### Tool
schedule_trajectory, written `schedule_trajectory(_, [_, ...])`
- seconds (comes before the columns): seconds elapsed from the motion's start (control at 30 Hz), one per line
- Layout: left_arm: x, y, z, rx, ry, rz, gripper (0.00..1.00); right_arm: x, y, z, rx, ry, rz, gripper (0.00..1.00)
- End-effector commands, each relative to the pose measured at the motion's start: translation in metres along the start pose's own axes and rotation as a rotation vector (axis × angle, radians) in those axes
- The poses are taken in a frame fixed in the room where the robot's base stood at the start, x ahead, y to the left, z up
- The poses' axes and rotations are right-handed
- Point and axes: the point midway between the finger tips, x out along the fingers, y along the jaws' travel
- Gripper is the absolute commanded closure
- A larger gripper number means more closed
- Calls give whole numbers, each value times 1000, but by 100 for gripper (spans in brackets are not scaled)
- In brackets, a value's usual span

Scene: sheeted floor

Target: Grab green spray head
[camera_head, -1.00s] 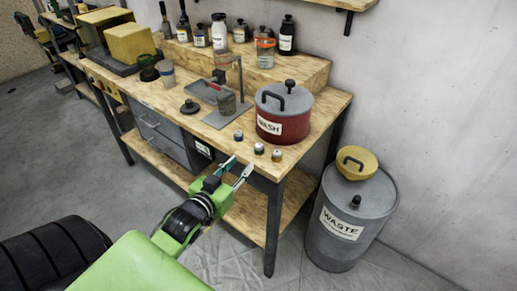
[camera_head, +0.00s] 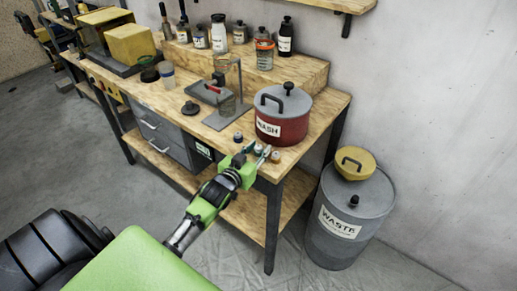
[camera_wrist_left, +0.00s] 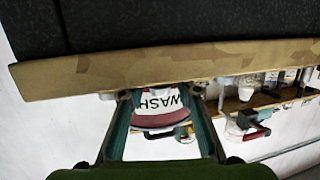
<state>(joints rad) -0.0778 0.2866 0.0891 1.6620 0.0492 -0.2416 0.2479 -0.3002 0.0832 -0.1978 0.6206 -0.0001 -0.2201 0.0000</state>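Several small spray heads stand near the table's front edge, before the red WASH pot (camera_head: 283,117). One with a bluish top (camera_head: 238,137) is on the left, one (camera_head: 258,149) is in the middle and one with a brownish top (camera_head: 276,156) is on the right. Which is green is too small to tell for sure. My left gripper (camera_head: 252,157) is open at the table edge, with its fingers close to the middle spray head. In the left wrist view, upside down, its teal fingers (camera_wrist_left: 160,98) are apart, with the WASH label behind them. My right gripper is not in view.
Bottles line the raised shelf behind. A grey WASTE bin (camera_head: 355,205) stands on the floor right of the wooden table (camera_head: 300,152).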

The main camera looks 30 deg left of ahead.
Motion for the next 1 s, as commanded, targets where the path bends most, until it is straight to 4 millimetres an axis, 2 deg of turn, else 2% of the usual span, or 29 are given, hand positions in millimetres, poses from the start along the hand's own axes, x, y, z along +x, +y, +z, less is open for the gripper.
schedule_trajectory(0.27, [2, 0, 0, 1, 0, 0, 69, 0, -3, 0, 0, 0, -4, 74])
schedule_trajectory(0.37, [2, 0, 0, 1, 0, 0, 95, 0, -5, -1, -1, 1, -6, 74])
schedule_trajectory(0.4, [2, 0, 0, 1, 0, 0, 100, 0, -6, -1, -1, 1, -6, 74])
schedule_trajectory(0.77, [2, 0, -1, 1, 0, 0, 100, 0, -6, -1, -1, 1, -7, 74])
schedule_trajectory(0.87, [1, 0, -5, 1, 1, 0, 100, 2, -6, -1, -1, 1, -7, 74])
schedule_trajectory(1.0, [-2, 0, -21, 2, 5, 1, 100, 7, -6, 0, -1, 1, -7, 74])
